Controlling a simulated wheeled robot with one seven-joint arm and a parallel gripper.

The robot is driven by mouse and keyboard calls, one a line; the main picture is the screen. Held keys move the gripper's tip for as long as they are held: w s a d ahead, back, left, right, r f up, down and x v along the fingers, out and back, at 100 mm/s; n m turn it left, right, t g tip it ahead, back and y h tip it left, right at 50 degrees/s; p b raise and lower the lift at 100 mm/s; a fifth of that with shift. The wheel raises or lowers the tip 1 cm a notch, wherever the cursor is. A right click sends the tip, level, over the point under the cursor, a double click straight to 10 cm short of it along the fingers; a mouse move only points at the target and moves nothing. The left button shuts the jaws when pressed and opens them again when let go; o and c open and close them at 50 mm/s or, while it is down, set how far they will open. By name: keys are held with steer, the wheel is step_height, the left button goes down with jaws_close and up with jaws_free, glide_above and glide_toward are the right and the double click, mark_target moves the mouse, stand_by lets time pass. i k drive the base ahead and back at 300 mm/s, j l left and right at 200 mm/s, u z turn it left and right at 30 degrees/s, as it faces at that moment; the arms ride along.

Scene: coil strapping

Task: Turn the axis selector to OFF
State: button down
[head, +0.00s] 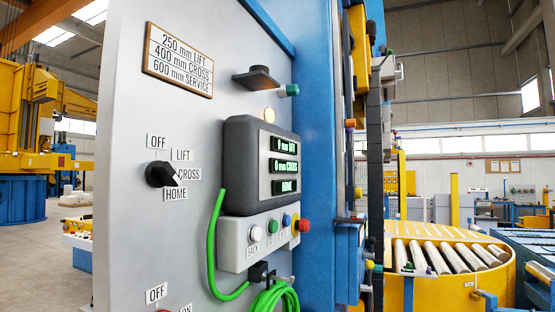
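The axis selector (160,174) is a black rotary knob on the left part of the light grey panel (120,120). The knob's narrow end points right and slightly down, toward CROSS or HOME; I cannot tell which. It is not turned up to OFF. The display (284,165) reads 0 mm LIFT, 0 mm CROSS and HOME. My gripper is not in view.
A second switch with an OFF label (157,294) is cut off at the bottom edge. A button box (240,245) with coloured buttons sits below the display. A green cable (213,245) loops beside it. A dark bracket (257,78) juts out above. The space before the selector looks clear.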

mark_target(158, 175)
steer(key=u, duration=0.85)
